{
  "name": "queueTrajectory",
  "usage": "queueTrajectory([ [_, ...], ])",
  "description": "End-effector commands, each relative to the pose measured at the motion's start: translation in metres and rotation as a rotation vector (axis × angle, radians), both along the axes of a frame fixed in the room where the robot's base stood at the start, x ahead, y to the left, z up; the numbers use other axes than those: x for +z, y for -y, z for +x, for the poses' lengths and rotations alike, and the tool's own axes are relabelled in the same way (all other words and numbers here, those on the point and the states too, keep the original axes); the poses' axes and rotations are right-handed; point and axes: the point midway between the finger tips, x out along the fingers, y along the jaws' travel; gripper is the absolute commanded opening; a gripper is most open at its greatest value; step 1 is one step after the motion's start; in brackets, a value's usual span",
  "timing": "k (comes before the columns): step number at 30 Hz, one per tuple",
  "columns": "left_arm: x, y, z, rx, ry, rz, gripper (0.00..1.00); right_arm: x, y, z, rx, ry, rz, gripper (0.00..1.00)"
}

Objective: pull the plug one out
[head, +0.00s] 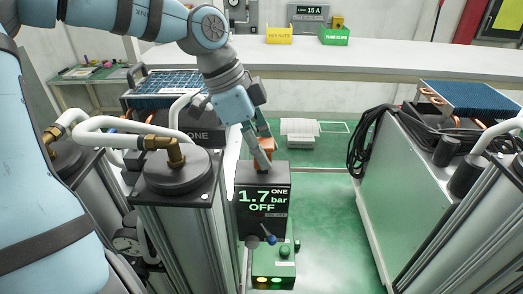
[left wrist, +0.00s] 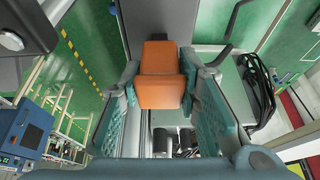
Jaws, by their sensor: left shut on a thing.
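My left gripper (head: 263,148) is just above and behind the dark display box (head: 263,222) marked ONE, which reads 1.7 bar and OFF. It is shut on an orange plug (head: 268,145), partly hidden by a finger. In the left wrist view the orange plug (left wrist: 160,76) sits between the two teal finger pads, against a dark grey surface. Whether the plug is still seated at its lower end cannot be told. My right gripper is not in view.
A capped column (head: 178,172) with a white hose stands left of the display box. A green box (head: 274,268) with lit lamps is below it. A cabinet with black cables (head: 372,140) stands at right. Green floor (head: 325,220) between is clear. A white bench (head: 300,56) runs behind.

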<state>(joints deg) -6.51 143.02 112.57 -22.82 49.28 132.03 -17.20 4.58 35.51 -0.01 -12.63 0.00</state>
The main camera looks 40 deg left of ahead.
Motion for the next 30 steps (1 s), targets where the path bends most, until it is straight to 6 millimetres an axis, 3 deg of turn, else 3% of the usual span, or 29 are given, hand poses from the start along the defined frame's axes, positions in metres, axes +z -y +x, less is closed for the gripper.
queueTrajectory([
  [20, 0.014, 0.0, 0.001, 0.001, 0.004, -0.001, 0.0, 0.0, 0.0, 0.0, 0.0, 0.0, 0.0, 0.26],
  [21, 0.014, 0.0, 0.001, 0.001, 0.004, -0.001, 0.35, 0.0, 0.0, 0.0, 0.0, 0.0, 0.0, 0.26],
  [25, 0.014, 0.0, 0.0, 0.001, 0.003, 0.0, 0.54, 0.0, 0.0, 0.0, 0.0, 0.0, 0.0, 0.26],
  [30, 0.014, 0.0, 0.0, 0.001, 0.002, -0.001, 0.54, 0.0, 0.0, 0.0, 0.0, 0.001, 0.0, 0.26],
])
